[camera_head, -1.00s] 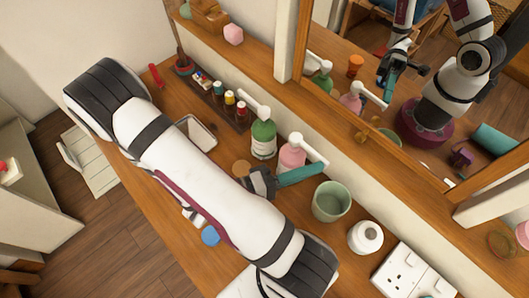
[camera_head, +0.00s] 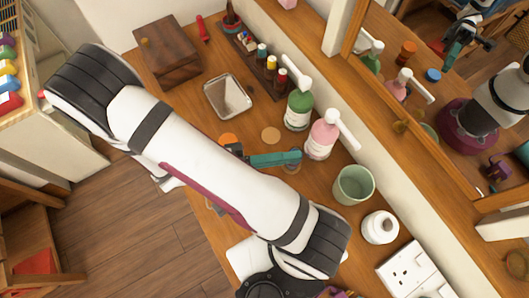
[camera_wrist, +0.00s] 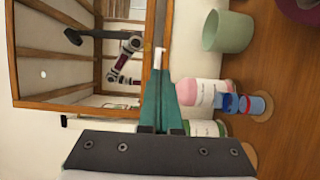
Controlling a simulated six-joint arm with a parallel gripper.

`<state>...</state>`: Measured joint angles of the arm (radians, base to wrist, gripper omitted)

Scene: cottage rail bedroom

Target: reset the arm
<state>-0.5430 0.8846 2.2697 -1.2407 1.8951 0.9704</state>
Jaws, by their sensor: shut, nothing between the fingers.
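My gripper (camera_head: 290,158) has teal fingers that are shut, with nothing between them. In the head view it is over the wooden counter, in front of a pink pump bottle (camera_head: 321,138) and left of a green cup (camera_head: 354,185). My white arm crosses the middle of this view and hides part of the counter. In the wrist view the shut fingers (camera_wrist: 159,75) point up the picture, with the pink bottle (camera_wrist: 203,92) just right of them and the green cup (camera_wrist: 228,31) at upper right.
A green pump bottle (camera_head: 299,108), a metal tray (camera_head: 228,97) and a wooden box (camera_head: 167,52) stand on the counter (camera_head: 195,88). A white jar (camera_head: 380,227) and a socket plate (camera_head: 411,269) are at right. A framed mirror (camera_head: 420,110) lines the wall behind.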

